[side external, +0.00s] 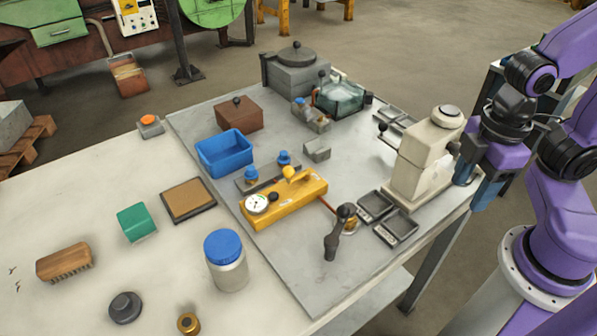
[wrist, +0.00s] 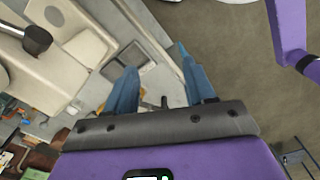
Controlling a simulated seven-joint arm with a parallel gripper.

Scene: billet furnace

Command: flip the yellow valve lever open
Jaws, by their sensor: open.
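The yellow valve lever (side external: 291,174) has a round yellow knob and sits on top of a yellow block (side external: 285,203) with a white dial gauge (side external: 257,204). The block lies on the grey mat, mid-table in the side view. My gripper (side external: 473,186) is open and empty, with blue fingers pointing down. It is far to the right of the lever, beside the cream machine at the table's right edge. In the wrist view my gripper (wrist: 160,75) shows its fingers spread apart, with nothing held between them. I cannot make out the lever there.
The cream machine (side external: 422,160) stands between my gripper and the yellow block. A dark-handled lever (side external: 340,230) and black trays (side external: 394,226) are right of the block. A blue bin (side external: 224,152) and blue-knobbed fitting (side external: 251,174) are behind it. The front-right mat is clear.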

